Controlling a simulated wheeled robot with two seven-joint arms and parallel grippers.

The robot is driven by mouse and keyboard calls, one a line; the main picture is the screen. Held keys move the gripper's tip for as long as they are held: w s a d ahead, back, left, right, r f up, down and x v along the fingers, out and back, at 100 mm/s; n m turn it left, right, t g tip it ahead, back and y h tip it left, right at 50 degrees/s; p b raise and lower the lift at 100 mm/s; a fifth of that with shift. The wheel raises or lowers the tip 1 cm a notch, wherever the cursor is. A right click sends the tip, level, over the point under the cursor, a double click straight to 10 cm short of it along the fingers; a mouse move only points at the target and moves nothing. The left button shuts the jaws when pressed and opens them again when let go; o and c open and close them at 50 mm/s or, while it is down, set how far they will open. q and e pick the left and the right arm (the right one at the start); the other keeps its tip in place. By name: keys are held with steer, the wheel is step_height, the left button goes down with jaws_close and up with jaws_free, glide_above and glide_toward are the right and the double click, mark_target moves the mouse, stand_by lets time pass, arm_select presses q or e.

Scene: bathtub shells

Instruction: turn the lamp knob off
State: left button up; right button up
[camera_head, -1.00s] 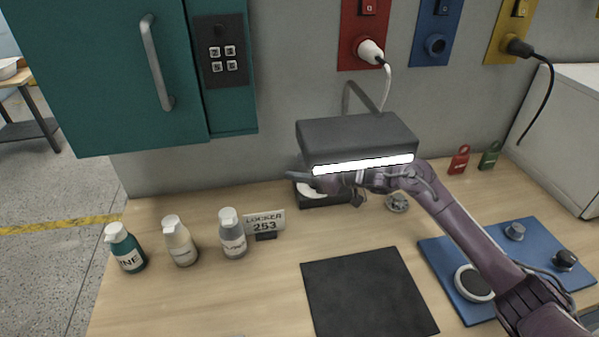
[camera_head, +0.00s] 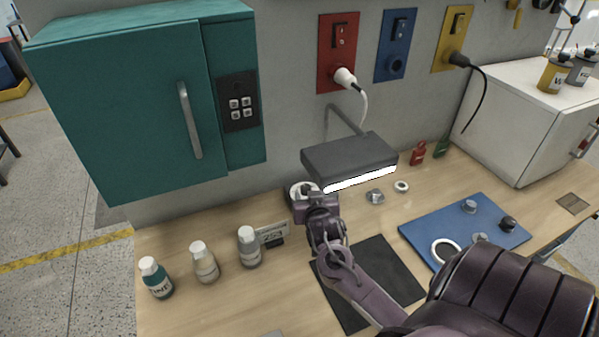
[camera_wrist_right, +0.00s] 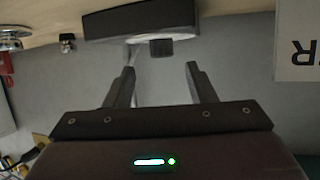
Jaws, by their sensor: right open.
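The lamp (camera_head: 350,156) is a dark grey box head on a bent arm at the wall, with its front strip (camera_head: 360,179) glowing white. In the right wrist view, which is upside down, the gripper (camera_wrist_right: 160,78) is open and empty. I cannot tell whether this block is the lamp knob. My left gripper is not in view.
A black mat (camera_head: 390,265) and a blue board with knobs (camera_head: 420,230) lie nearer. A teal cabinet (camera_head: 130,110) hangs left.

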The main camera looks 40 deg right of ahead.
mark_target(306, 188)
steer(key=shift+p+x, duration=0.45)
steer(key=shift+x, duration=2.45)
steer(key=shift+a, duration=0.1)
steer(key=shift+r, duration=0.1)
steer(key=c, duration=1)
